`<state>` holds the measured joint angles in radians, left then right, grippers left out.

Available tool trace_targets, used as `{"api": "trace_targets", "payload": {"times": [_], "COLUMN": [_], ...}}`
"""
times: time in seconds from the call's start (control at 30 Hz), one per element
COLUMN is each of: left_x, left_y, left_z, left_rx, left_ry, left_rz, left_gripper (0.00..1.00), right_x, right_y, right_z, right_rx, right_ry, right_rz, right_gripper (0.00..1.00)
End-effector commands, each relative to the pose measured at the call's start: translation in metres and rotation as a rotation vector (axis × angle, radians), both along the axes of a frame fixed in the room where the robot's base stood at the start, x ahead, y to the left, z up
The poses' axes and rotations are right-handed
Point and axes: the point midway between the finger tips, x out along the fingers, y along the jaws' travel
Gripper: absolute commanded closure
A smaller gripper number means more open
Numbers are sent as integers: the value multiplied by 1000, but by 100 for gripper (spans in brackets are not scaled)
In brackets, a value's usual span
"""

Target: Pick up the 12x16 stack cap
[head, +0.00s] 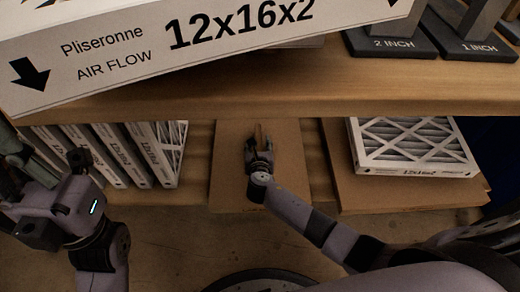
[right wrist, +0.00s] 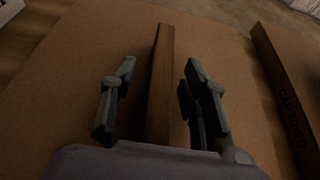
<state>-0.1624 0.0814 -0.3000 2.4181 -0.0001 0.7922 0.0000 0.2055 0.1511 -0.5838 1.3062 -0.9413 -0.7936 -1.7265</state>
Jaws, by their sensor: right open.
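A flat brown cardboard cap (head: 231,180) lies on the lower shelf in the middle of the head view. A raised upright cardboard ridge (right wrist: 160,75) runs along it. I cannot read any size on this cap. My right gripper (head: 258,146) is over the cap. In the right wrist view my right gripper (right wrist: 160,95) is open, with one finger on each side of the ridge and a visible gap to both. My left gripper (head: 52,160) is at the left edge of the head view, partly cut off, and its jaw state is unclear.
Another cap (right wrist: 287,100) marked "CAP 20x20" lies at the right in the wrist view. A 12x16x2 filter (head: 415,150) lies on cardboard at the right. Upright filters (head: 135,155) stand at the left. The upper shelf edge (head: 300,105) and a large filter box (head: 130,60) overhang.

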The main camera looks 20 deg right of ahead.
Motion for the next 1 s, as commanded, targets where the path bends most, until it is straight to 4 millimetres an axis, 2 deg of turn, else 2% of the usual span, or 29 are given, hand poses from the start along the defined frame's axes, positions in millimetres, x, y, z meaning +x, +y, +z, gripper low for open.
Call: {"api": "trace_targets", "payload": {"times": [0.07,0.63,1.0], "left_x": [0,0,0], "left_y": [0,0,0], "left_z": [0,0,0], "left_rx": [0,-1,-1], "left_ry": [0,0,0], "left_rz": [0,-1,-1], "left_gripper": [100,100,100], "right_x": [0,0,1], "right_y": [0,-1,-1], "right_z": [0,0,1], "right_rx": [0,0,0], "right_ry": [0,0,-2], "right_rz": [0,0,0], "right_gripper": [61,99,100]}}
